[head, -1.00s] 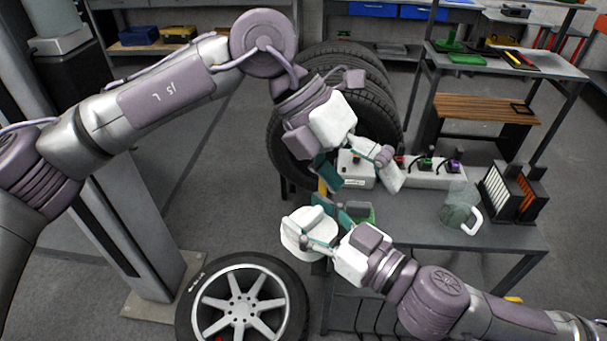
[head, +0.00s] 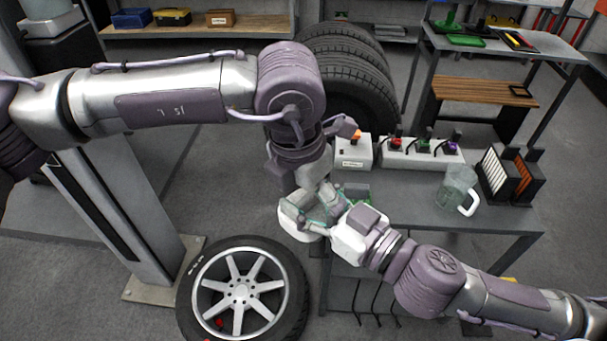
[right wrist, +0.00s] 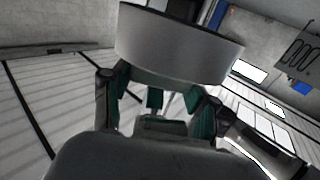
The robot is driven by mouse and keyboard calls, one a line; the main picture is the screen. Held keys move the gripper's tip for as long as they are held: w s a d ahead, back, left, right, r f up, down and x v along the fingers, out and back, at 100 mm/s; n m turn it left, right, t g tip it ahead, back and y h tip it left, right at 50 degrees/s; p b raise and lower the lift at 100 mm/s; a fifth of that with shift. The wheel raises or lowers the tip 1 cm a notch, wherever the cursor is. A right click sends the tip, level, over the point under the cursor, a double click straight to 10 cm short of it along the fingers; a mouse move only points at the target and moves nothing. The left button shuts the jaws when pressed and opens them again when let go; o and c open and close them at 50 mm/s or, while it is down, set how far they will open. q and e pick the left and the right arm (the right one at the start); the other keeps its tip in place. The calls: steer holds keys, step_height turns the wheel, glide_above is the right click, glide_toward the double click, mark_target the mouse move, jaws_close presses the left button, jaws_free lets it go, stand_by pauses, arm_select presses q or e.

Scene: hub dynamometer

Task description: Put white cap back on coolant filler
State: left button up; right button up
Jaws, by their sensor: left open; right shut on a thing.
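My right gripper (head: 318,222) is shut on a wide, round white piece (head: 297,234), held just off the left end of the grey table. I take it for the white cap. In the right wrist view it shows as a short pale cylinder (right wrist: 180,45) between the teal finger pads. My left gripper (head: 312,200) is open and points down right over the white piece, overlapping it and the right gripper. I cannot tell whether its fingers touch. I cannot make out the coolant filler.
The grey table (head: 420,230) carries a white box with an orange button (head: 353,153), a white strip with coloured knobs (head: 425,156), a clear jug (head: 457,188) and filter panels (head: 508,177). A wheel (head: 243,290) lies below; stacked tyres (head: 350,65) stand behind.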

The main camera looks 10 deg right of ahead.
arm_select(q)
steer(key=shift+w+d+f, duration=0.1)
steer(key=shift+d+f, duration=0.05)
steer(key=shift+f, duration=1.15)
steer(key=shift+c, duration=0.3)
steer(key=c, duration=0.8)
steer(key=shift+c, duration=0.9)
arm_select(e)
steer(key=o, duration=0.8)
steer(key=shift+c, duration=0.2)
steer(key=o, duration=0.5)
